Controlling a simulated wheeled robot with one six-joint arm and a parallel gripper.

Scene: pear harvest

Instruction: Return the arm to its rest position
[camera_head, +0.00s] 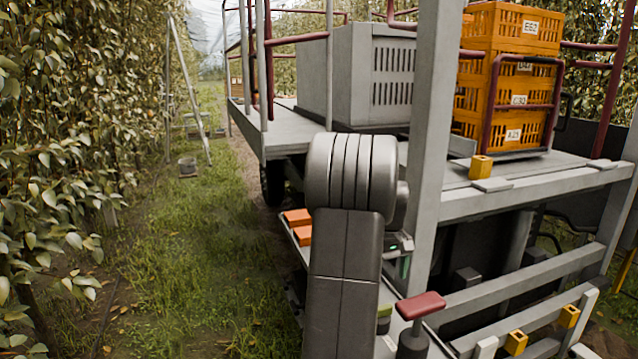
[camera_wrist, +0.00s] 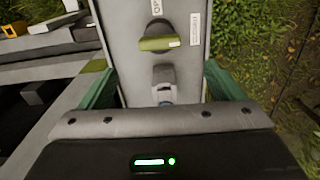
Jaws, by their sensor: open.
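In the head view, my thick grey arm (camera_head: 342,280) rises in the middle of the picture, with its rounded joint at the top. A small part of my wrist with a green light shows just right of the arm; the arm hides most of it. In the wrist view, my gripper (camera_wrist: 158,76) has its two green fingers spread wide apart at left and right. Nothing is held between them. Beyond the fingers lies a light grey panel (camera_wrist: 142,63) with an olive-green knob (camera_wrist: 160,43), a grey fitting (camera_wrist: 163,78) and white labels.
A grey platform (camera_head: 545,188) with upright posts stands right of my arm. Orange crates (camera_head: 498,95) are stacked on it. A red-topped stool-like post (camera_head: 420,306) stands low at the right. Leafy trees (camera_head: 60,130) line the left; a grass lane (camera_head: 200,270) lies open between.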

